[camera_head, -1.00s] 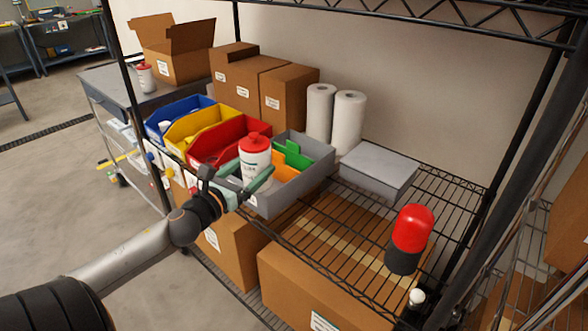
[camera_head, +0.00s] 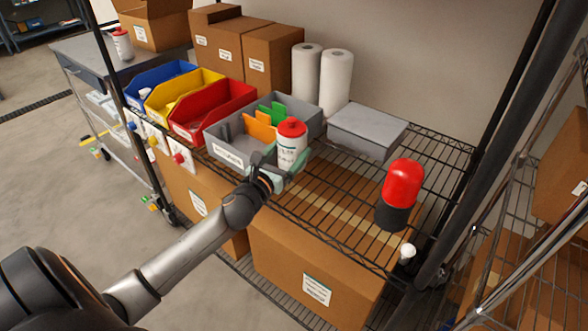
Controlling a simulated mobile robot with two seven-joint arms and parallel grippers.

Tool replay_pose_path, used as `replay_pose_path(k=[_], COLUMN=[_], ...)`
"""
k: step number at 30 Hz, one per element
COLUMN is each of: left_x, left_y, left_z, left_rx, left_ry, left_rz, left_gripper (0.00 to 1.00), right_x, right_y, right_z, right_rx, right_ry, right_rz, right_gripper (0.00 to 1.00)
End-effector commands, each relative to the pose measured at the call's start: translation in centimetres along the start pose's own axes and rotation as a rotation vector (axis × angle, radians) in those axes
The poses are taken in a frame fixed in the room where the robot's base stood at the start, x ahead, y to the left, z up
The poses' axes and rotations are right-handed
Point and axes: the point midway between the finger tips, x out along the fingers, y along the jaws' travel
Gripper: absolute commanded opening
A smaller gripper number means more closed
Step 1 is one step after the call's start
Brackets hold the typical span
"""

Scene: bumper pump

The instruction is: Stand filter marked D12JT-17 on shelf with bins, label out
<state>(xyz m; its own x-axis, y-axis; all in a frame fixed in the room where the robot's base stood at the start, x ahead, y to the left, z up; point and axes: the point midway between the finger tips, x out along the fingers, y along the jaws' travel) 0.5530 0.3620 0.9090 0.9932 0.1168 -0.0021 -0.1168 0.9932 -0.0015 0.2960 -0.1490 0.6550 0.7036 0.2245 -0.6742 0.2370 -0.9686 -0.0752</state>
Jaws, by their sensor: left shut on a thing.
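My left gripper (camera_head: 283,174) is shut on a white filter (camera_head: 291,151) with a red top and dark label text. It holds the filter upright at the front of the wire shelf (camera_head: 335,206), by the right front corner of the grey bin (camera_head: 228,155). I cannot tell whether the filter's base touches the shelf. The label faces partly toward me, but its marking is too small to read. Blue (camera_head: 155,78), yellow (camera_head: 184,97) and red (camera_head: 212,110) bins stand in a row to the left. My right gripper is not in view.
A red and black cylinder (camera_head: 400,192) stands on the shelf's right part, with a small white item (camera_head: 406,253) near the front edge. A grey box (camera_head: 367,132) and paper rolls (camera_head: 336,80) stand behind. Bare wire shelf lies between the filter and cylinder.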

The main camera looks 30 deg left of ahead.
Motion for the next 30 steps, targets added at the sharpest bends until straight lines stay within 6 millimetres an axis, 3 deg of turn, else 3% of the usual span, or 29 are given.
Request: replay_pose_path(k=[8, 14, 26, 27, 30], left_x=[0.7, 0.7, 0.7, 0.6, 0.6], left_y=[-1.4, -1.2, -1.2, -1.2, -1.2], left_z=[-1.6, -4.3, -4.7, -4.8, -4.8], left_rx=[-0.001, -0.001, 0.003, 0.003, 0.002], left_ry=[-0.007, -0.005, -0.006, 0.000, 0.000], left_rz=[-0.001, 0.000, -0.002, -0.001, -0.001], left_gripper=[0.00, 0.00, 0.00, 0.91, 1.00], right_x=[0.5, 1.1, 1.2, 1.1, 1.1], right_y=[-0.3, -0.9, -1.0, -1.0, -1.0], right_z=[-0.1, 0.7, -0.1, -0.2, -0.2], right_rx=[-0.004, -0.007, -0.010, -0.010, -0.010], right_ry=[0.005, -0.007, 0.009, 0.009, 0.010], right_rz=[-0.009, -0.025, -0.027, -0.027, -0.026], right_gripper=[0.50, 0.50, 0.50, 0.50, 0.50])
